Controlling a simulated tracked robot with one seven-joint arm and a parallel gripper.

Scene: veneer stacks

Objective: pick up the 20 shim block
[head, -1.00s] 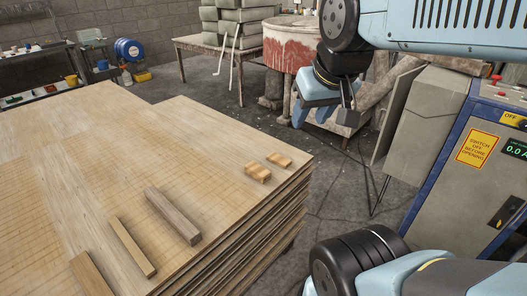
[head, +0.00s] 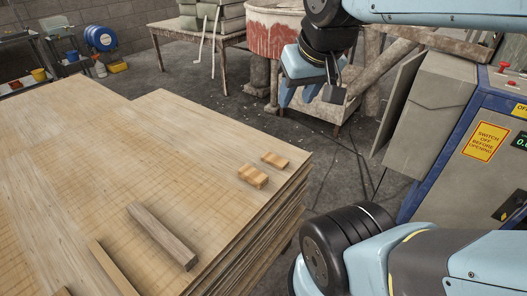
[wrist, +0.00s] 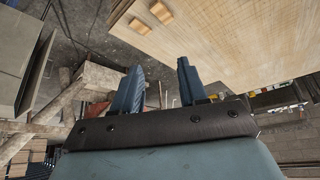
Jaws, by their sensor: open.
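Two small light wooden blocks lie near the right corner of the veneer stack (head: 150,130). The nearer block (head: 252,177) looks thicker and the farther block (head: 275,160) thinner. No number is readable, so I cannot tell which is the 20 shim. In the wrist view one block (wrist: 161,11) and the other block (wrist: 139,26) show at the top, beyond the fingers. My gripper (head: 299,92) hangs over the floor, behind and right of the stack corner, apart from both blocks. In the wrist view my gripper (wrist: 159,66) is open, with nothing between its fingers.
A thick grey-brown bar (head: 162,236) and a thinner bar (head: 114,268) lie on the stack's near part. A blue-edged electrical cabinet (head: 470,160) stands at right. A table with grey bundles (head: 200,38) and a red-and-white tub (head: 275,38) are behind. The stack's middle is clear.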

